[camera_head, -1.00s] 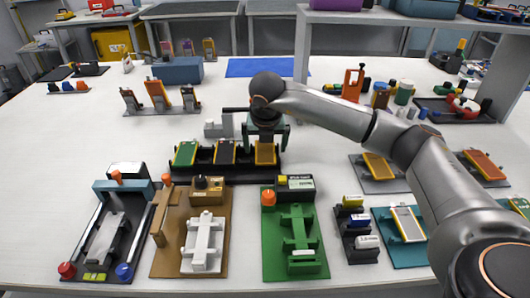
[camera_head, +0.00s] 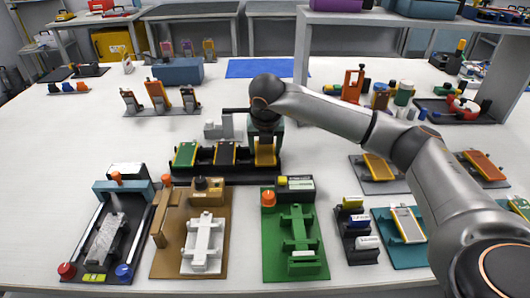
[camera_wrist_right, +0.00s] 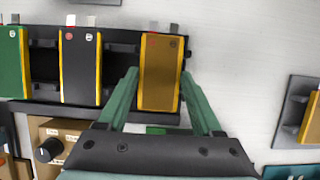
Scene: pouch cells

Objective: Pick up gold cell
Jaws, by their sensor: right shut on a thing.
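The gold cell (camera_head: 265,155) stands in the right slot of the black rack (camera_head: 225,179), with its base still in the slot. In the right wrist view the gold cell (camera_wrist_right: 160,72) has a brown-gold face with a yellow edge and metal tabs at its top. My right gripper (camera_head: 265,138) comes down on it from above and behind. Its green fingers are shut on the cell's two sides, as the right wrist view (camera_wrist_right: 160,80) shows. A black cell (camera_head: 225,153) and a green cell (camera_head: 186,153) stand to its left in the same rack. My left gripper is not in view.
In front of the rack are a black fixture (camera_head: 73,258), a brown fixture (camera_head: 164,262) and a green fixture (camera_head: 275,262). A blue box (camera_head: 178,71) and a blue mat (camera_head: 262,67) lie farther back. Open table shows left of the rack.

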